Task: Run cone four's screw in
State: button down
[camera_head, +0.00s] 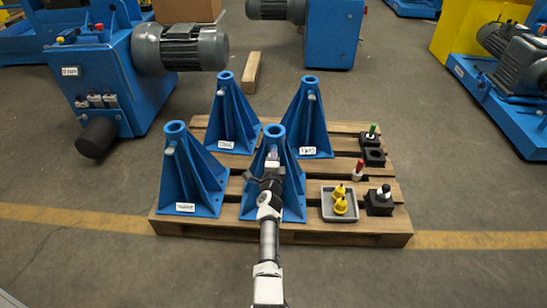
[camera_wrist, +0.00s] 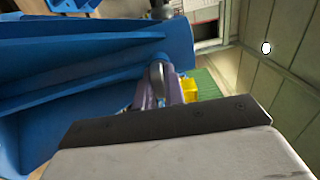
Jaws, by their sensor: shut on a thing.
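Several blue cones stand on a wooden pallet: one at front left (camera_head: 192,178), one at back left (camera_head: 233,120), one at back right (camera_head: 308,120) and one at front middle (camera_head: 290,195). Their white labels are too small to read; the front-middle cone's label is hidden by my arm. My gripper (camera_head: 272,160) is at the upper front of the front-middle cone. In the wrist view my gripper (camera_wrist: 170,90) is shut on a small grey rounded piece (camera_wrist: 157,73), seemingly that cone's screw, close beside the blue wall. How deep it sits is hidden.
Right of the cone, a grey tray (camera_head: 327,213) holds yellow pieces (camera_head: 340,203). Black blocks (camera_head: 379,204) and a red-topped piece (camera_head: 358,169) stand near it on the pallet (camera_head: 300,231). Blue machines stand around the pallet, with open floor in front.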

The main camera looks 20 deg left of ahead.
jog(key=shift+f, duration=0.15)
jog(key=c, duration=1.5)
grip_release()
jog(key=shift+s, duration=0.1)
jog(key=shift+p+v, duration=3.9)
jog(key=shift+v, duration=2.95)
jog(key=shift+r, duration=0.2)
